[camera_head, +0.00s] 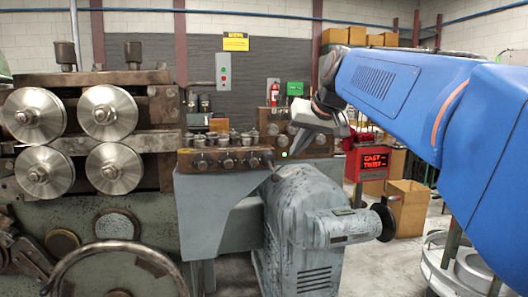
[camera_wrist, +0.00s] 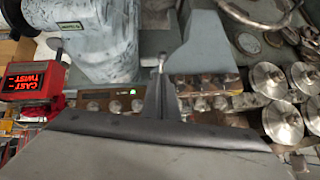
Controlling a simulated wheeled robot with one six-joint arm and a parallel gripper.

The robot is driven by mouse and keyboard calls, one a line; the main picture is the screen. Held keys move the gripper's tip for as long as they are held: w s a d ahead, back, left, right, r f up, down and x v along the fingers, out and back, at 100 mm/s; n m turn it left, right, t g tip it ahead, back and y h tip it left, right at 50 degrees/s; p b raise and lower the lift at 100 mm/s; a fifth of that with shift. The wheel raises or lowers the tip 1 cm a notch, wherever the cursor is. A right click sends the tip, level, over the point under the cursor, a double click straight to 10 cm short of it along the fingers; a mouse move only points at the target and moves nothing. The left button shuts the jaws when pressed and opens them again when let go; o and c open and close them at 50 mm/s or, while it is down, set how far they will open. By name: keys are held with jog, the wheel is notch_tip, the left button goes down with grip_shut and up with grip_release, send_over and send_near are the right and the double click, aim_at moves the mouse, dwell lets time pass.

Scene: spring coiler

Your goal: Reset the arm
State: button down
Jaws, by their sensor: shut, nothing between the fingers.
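My blue arm reaches in from the right in the head view and ends in my gripper (camera_head: 292,150), held in front of the machine's knob panel. In the wrist view the fingers of my gripper (camera_wrist: 161,66) are together, with nothing between them. The spring coiler (camera_head: 100,220) stands at left with several large steel rollers (camera_head: 108,112). A row of small knobs sits on its control box (camera_head: 225,159). The wrist view shows the machine turned upside down, with the rollers (camera_wrist: 283,122) at the right.
A grey motor housing (camera_head: 302,232) stands below my gripper. A red display box (camera_head: 368,162) reading "CAST TWIST" stands to its right, near a cardboard box (camera_head: 408,207). A large handwheel (camera_head: 115,250) is at lower left. Grey floor shows between the housing and boxes.

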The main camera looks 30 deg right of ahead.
jog(key=shift+s, duration=0.15)
jog(key=shift+a, duration=0.1)
dwell(0.3)
jog(key=s+a+f+n+g, duration=0.1)
jog(key=s+a+f, duration=0.3)
jog(key=f, duration=0.7)
jog(key=s+a+f+n+g, duration=0.1)
jog(key=s+a+f, duration=0.4)
jog(key=s+f, duration=0.3)
jog(key=s+a+f+n+g, duration=0.2)
jog(key=s+a+f, duration=0.3)
jog(key=f, duration=1)
jog(key=shift+s+y, duration=0.4)
jog(key=shift+s, duration=0.5)
